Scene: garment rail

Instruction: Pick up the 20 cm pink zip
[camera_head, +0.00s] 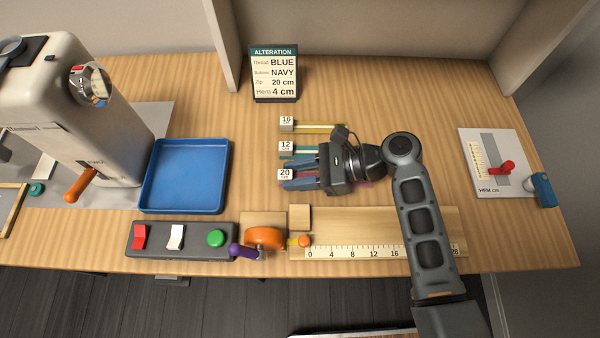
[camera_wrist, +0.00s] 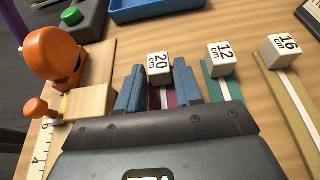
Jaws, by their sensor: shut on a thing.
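The 20 cm pink zip (camera_wrist: 165,98) lies between my blue fingers in the wrist view, its white block marked 20 cm (camera_wrist: 160,65) at the fingertips. In the head view its block (camera_head: 285,176) shows left of my gripper (camera_head: 303,178), and a bit of pink (camera_head: 366,184) shows past the gripper's right side. My gripper is shut on this zip, low at the table. The gripper body hides most of the zip. I cannot tell whether it is clear of the table.
The green 12 cm zip (camera_wrist: 222,72) lies close beside my gripper, with the yellow 16 cm zip (camera_head: 330,128) beyond. A blue tray (camera_head: 228,178) is left. A ruler board (camera_head: 350,230) and orange clamp (camera_head: 264,238) are in front. An alteration card (camera_head: 274,98) stands behind.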

